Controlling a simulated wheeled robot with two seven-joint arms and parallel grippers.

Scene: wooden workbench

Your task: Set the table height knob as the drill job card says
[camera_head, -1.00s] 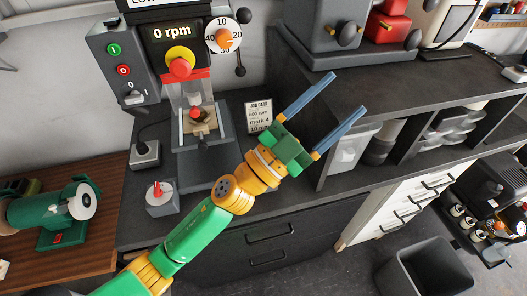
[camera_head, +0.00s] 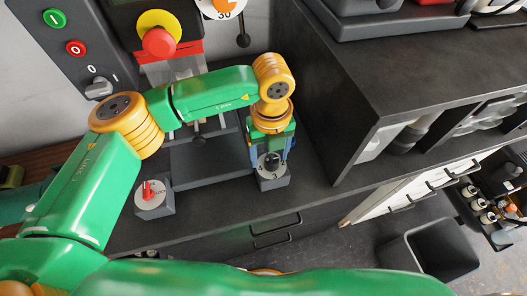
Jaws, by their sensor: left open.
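A grey box with a white numbered dial (camera_head: 270,168) stands at the bench's front, right of the drill press base. My left gripper (camera_head: 271,152) points down over this dial with its blue fingers apart, on either side of the dial's middle. The fingers hide part of the dial, and I cannot tell whether they touch its knob or where it points. A second grey box with a red-pointer knob (camera_head: 151,194) stands to the left. No readable label shows which is for table height. The job card is hidden behind my left arm. My right gripper is not in view.
The drill press has a red stop button (camera_head: 159,42), a green button (camera_head: 54,18) and a grey base plate (camera_head: 205,163). A dark shelf unit (camera_head: 375,80) rises on the right. A dark bin (camera_head: 430,250) stands on the floor at the lower right.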

